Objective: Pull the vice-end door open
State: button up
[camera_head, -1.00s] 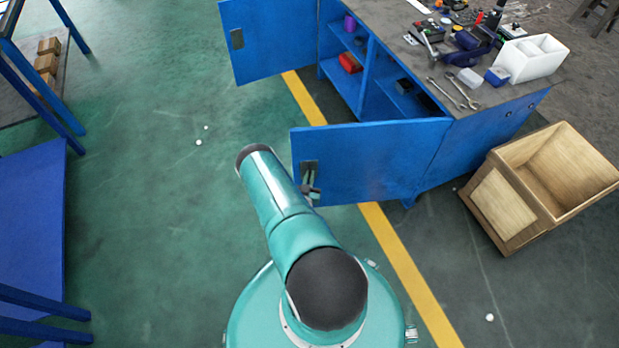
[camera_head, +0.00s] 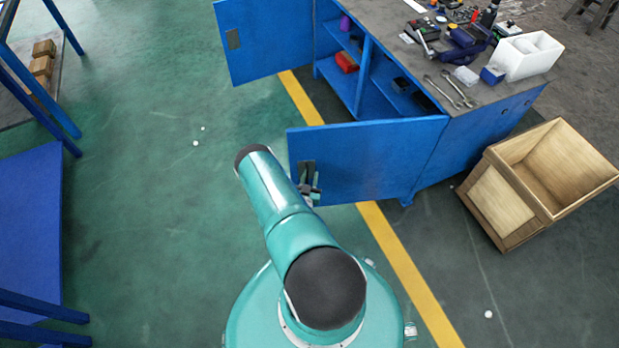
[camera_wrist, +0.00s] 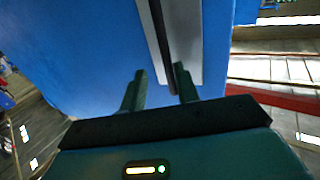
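The near blue cabinet door (camera_head: 375,160), on the side of the bench closest to the vice (camera_head: 462,45), stands swung wide open. Its handle plate (camera_head: 306,172) is near the door's free edge. In the wrist view the blue door panel (camera_wrist: 90,50) fills much of the picture, with the grey plate and dark handle strip (camera_wrist: 163,40) ahead. My gripper (camera_wrist: 160,80) has its two fingers apart, with nothing between them. The right fingertip overlaps the lower end of the handle strip; contact cannot be told. In the head view my gripper (camera_head: 310,188) is partly hidden by my arm.
The far cabinet door (camera_head: 268,45) is also open, showing shelves with a red item (camera_head: 346,62). A wooden crate (camera_head: 530,185) stands right of the cabinet. Blue framing (camera_head: 30,220) stands at the left. The green floor (camera_head: 150,220) between is clear.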

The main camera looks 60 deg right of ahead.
jog(key=shift+w+a, duration=0.1)
jog(key=v, duration=1.3)
jog(key=shift+a, duration=0.35)
